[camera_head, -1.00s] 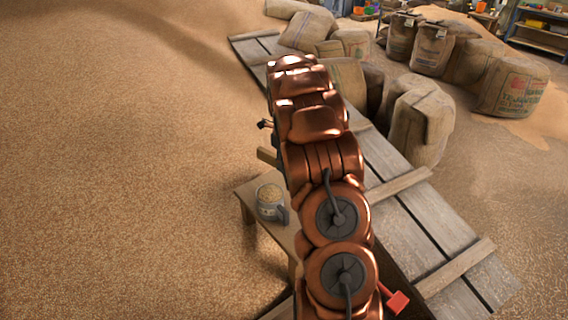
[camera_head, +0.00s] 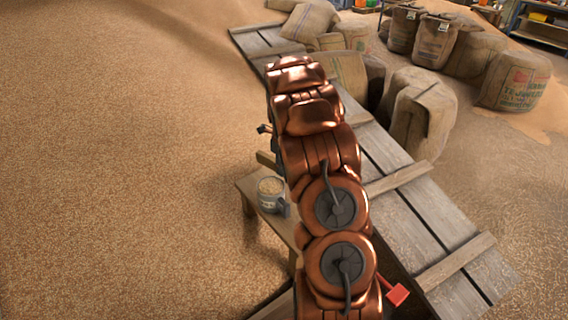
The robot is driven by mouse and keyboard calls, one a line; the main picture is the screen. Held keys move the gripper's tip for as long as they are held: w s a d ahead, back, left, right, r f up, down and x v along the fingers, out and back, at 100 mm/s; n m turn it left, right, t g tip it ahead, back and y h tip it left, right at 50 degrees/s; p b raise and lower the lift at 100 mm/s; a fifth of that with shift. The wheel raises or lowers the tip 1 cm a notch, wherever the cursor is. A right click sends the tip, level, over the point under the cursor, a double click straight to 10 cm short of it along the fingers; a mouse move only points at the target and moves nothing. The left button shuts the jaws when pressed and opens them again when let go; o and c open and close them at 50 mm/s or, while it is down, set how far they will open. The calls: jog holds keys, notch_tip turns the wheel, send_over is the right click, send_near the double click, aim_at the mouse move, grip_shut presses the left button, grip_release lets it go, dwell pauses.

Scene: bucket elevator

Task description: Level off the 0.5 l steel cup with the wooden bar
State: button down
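The steel cup (camera_head: 271,197) stands upright on a small wooden table (camera_head: 246,186), with its handle toward the lower right. It is filled with tan grain up to about the rim; I cannot tell how high the grain heaps. A short wooden end (camera_head: 266,159), likely the wooden bar, sticks out left from behind my copper-coloured arm, above and apart from the cup in the picture. The rest of it is hidden. My gripper is hidden behind my arm links, so its hold on the wood does not show.
Grain covers the floor at left. A plank walkway (camera_head: 405,215) with cross battens runs behind my arm to the right. Burlap sacks (camera_head: 418,118) stand beyond it. A shelf (camera_head: 540,22) is at the far right corner.

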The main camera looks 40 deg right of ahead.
jog(key=shift+s+a, duration=0.25)
jog(key=shift+a, duration=0.8)
jog(key=shift+s+a, duration=0.2)
jog(key=shift+a, duration=0.9)
jog(key=shift+s+a, duration=0.25)
jog(key=shift+a, duration=0.8)
jog(key=s+a+r, duration=0.1)
jog(key=a+r, duration=0.3)
jog(key=a, duration=0.3)
jog(key=shift+s+r, duration=0.2)
jog(key=shift+r, duration=0.05)
jog(key=shift+a, duration=0.15)
